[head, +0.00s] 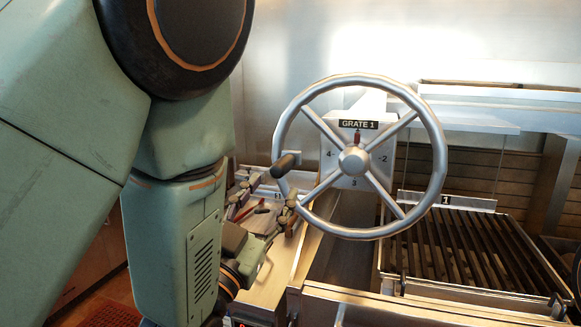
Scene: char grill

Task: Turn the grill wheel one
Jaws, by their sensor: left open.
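The grill wheel (353,161) is a large silver ring with four spokes. It stands in front of a plate labelled GRATE 1 (358,125), marked 4, 2 and 3, with a small red pointer (357,138) at the top. A dark handle (286,164) sticks out from the wheel's left rim. My left gripper (287,212) is open, just below the handle by the lower left rim. I cannot tell whether it touches the rim. My left arm covers the left of the view. My right gripper is out of view.
A dark barred grate (470,250) with a plate marked 1 (446,200) lies to the right, below the wheel. A steel counter and trays lie behind my left gripper. A red mat (112,314) is on the floor at lower left.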

